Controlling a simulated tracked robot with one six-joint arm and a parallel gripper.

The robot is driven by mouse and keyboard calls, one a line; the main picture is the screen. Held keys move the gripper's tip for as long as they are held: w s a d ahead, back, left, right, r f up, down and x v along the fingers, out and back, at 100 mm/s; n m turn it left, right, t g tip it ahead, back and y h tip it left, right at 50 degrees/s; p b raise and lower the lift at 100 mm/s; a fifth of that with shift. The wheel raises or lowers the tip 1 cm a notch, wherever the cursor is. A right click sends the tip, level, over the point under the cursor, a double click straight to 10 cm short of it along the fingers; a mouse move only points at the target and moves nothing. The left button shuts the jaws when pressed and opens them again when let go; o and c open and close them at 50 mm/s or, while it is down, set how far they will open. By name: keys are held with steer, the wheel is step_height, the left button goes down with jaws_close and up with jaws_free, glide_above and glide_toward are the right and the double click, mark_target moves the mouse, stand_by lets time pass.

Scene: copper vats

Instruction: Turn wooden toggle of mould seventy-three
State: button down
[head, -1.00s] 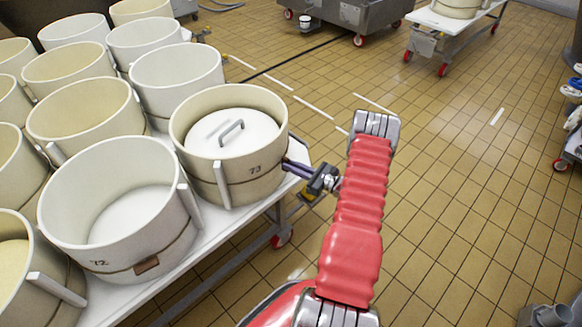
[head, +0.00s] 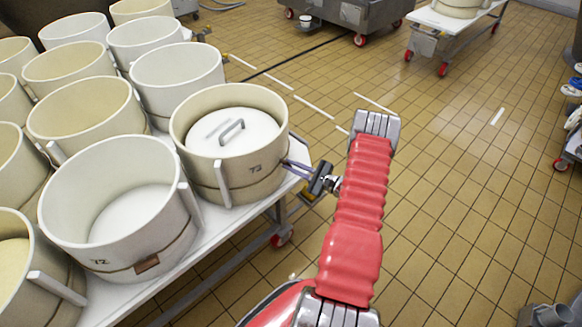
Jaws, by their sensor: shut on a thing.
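Mould seventy-three (head: 262,183) is a cream round mould marked 73, with a white lid (head: 222,131) with a handle inside it. It stands at the right edge of the white table. My gripper (head: 290,166) reaches in from the right, with its fingers against the right side of this mould. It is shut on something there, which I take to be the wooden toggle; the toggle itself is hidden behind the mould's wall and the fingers.
Mould seventy-two (head: 125,235), white and open, stands in front and to the left, with a brown toggle (head: 146,264) on its band. Several other moulds fill the white table (head: 215,236) on the left.

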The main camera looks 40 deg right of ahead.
steer(key=n, duration=0.8)
steer(key=f+n, duration=0.1)
steer(key=n, duration=0.3)
steer(key=shift+s+a, duration=0.1)
steer(key=shift+a, duration=0.2)
steer(key=c, duration=1.8)
jaws_free()
steer(key=shift+r, duration=0.1)
steer(key=shift+s+d, duration=0.1)
steer(key=shift+d, duration=0.05)
steer(key=v, duration=1.3)
steer(key=shift+s, duration=0.3)
